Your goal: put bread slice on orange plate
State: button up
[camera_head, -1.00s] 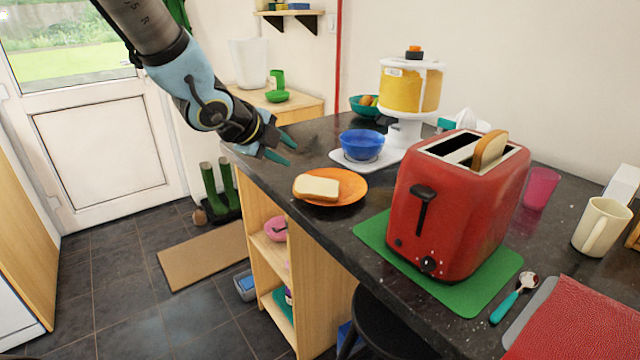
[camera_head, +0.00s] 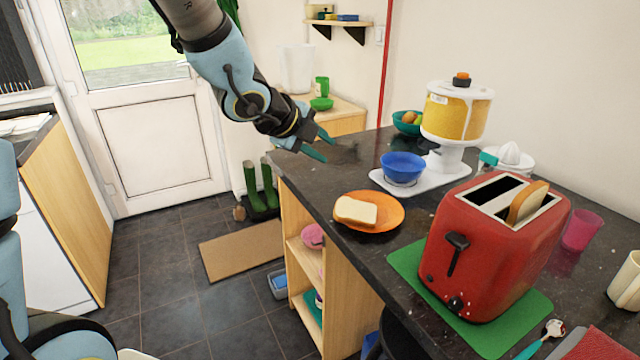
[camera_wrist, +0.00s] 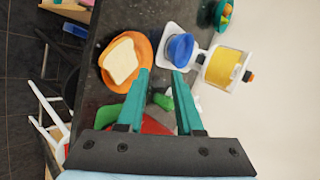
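A white bread slice with a tan crust (camera_head: 355,211) lies flat on the orange plate (camera_head: 392,212), on its left part. The plate rests on the dark counter near its left edge. Both also show in the wrist view, the slice (camera_wrist: 122,61) resting on the plate (camera_wrist: 146,50). My gripper (camera_head: 326,145) is open and empty, above the counter beyond the plate and apart from it. Its two teal fingers (camera_wrist: 160,88) are spread in the wrist view. Another bread slice (camera_head: 527,203) stands in one slot of the red toaster (camera_head: 485,255).
A blue bowl (camera_head: 403,168) sits on the white base of a yellow-topped appliance (camera_head: 458,112), right of the plate. The toaster stands on a green mat (camera_head: 407,258). A pink cup (camera_head: 582,230) is behind it. The counter's far left part is bare.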

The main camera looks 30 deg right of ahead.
jog(key=w+a+f+n+t+y, duration=0.1)
jog(key=w+a+f+n+y, duration=0.15)
jog(key=a+n, duration=0.4)
jog(key=w+a+f+n+y, duration=0.15)
jog(key=w+a+n, duration=0.25)
jog(key=a, duration=0.5)
jog(key=w+a+f+n+t+y, duration=0.1)
jog(key=w+a+n+y, duration=0.2)
jog(key=a+n, duration=0.4)
jog(key=s+a+f+n+g+y, duration=0.1)
jog(key=s+a+n, duration=0.3)
jog(key=a+n, duration=0.3)
jog(key=s+a+f+n+g+y, duration=0.1)
jog(key=s+a+n, duration=0.3)
jog(key=a, duration=0.5)
jog(key=n+g, duration=0.1)
jog(key=n, duration=0.1)
jog(key=shift+s+a+n+g, duration=0.2)
jog(key=shift+a+n+g, duration=0.1)
jog(key=shift+a+n, duration=0.1)
